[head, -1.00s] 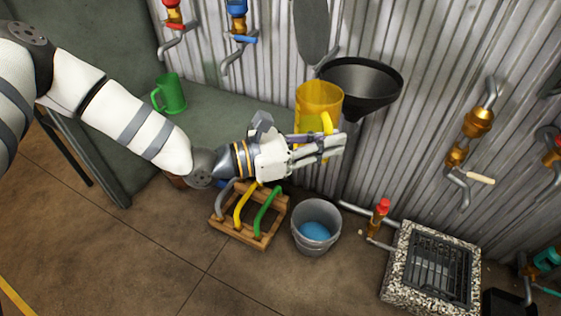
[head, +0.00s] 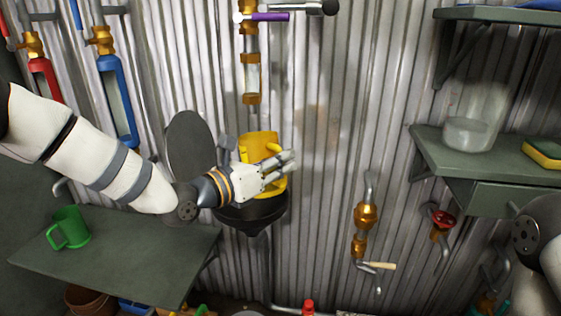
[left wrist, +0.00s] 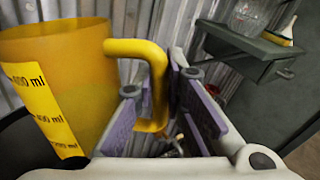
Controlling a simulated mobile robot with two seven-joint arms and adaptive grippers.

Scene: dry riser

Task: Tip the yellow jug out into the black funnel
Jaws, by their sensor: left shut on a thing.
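The yellow jug (head: 256,148) stands roughly upright at the black funnel (head: 250,213) on the corrugated wall, overlapping it in the head view. My left gripper (head: 284,172) is shut on the jug's handle and covers part of the jug. In the left wrist view the jug (left wrist: 62,85) shows yellow measuring marks, and its handle passes between the fingers of the gripper (left wrist: 165,105). The dark funnel rim (left wrist: 18,150) shows below the jug there. The jug's contents are hidden. My right arm shows at the right edge, but its gripper is out of view.
A round grey plate (head: 190,145) stands behind my left wrist. A green mug (head: 68,228) sits on the green bench (head: 130,250). A brass valve (head: 366,215) juts from the wall.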

